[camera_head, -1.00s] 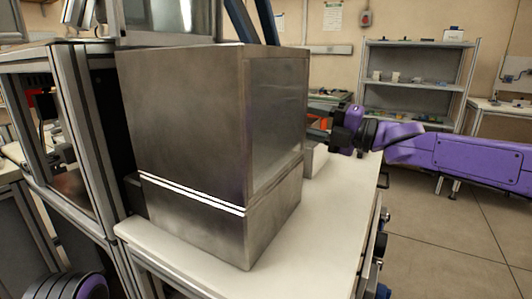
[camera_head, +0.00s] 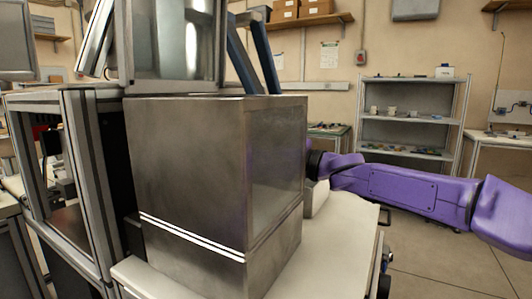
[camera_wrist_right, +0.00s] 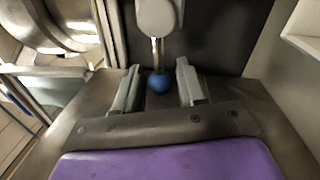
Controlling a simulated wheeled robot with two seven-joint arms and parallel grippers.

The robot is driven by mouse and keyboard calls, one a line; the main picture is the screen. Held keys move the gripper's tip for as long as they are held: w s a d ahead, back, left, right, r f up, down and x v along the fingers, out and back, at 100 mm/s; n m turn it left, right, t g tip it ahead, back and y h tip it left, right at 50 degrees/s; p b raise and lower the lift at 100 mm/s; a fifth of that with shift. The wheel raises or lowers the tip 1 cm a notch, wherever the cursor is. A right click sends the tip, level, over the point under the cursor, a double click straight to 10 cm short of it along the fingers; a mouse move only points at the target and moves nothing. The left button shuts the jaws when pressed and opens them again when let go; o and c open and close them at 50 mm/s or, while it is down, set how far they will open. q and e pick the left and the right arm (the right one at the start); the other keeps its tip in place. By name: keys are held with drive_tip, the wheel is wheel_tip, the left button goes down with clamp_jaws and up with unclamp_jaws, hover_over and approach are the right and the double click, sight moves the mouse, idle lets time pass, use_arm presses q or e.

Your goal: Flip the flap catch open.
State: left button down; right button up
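The flap catch shows in the right wrist view as a blue ball knob (camera_wrist_right: 159,83) on a thin metal stem, under a pale grey rounded body (camera_wrist_right: 160,17). My right gripper (camera_wrist_right: 158,85) is open, with one finger on each side of the knob. Gaps show between the knob and both fingers. In the head view my right arm reaches in from the right behind a tall metal cabinet (camera_head: 190,170), which hides the gripper and the catch. My left gripper is not in view.
The metal cabinet stands on a white worktop (camera_head: 335,245), which has free room at its right. A framed machine (camera_head: 85,160) adjoins it at the left. Blue bars (camera_head: 262,60) rise behind it. A shelf rack (camera_head: 412,125) stands far off by the wall.

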clamp_jaws()
drive_tip(key=f+n+b, duration=0.1)
drive_tip(key=n+b, duration=0.1)
drive_tip(key=f+n+b, duration=0.1)
drive_tip(key=n+b, duration=0.2)
drive_tip(key=n, duration=0.1)
drive_tip(key=shift+w+d+f+g+b, duration=0.25)
drive_tip(key=shift+w+f+g+b, duration=0.1)
drive_tip(key=shift+f+g+b, duration=0.05)
drive_tip(key=shift+o, duration=1.5)
unclamp_jaws()
drive_tip(key=b+v, duration=0.1)
drive_tip(key=v, duration=0.9)
drive_tip(key=shift+d, duration=0.25)
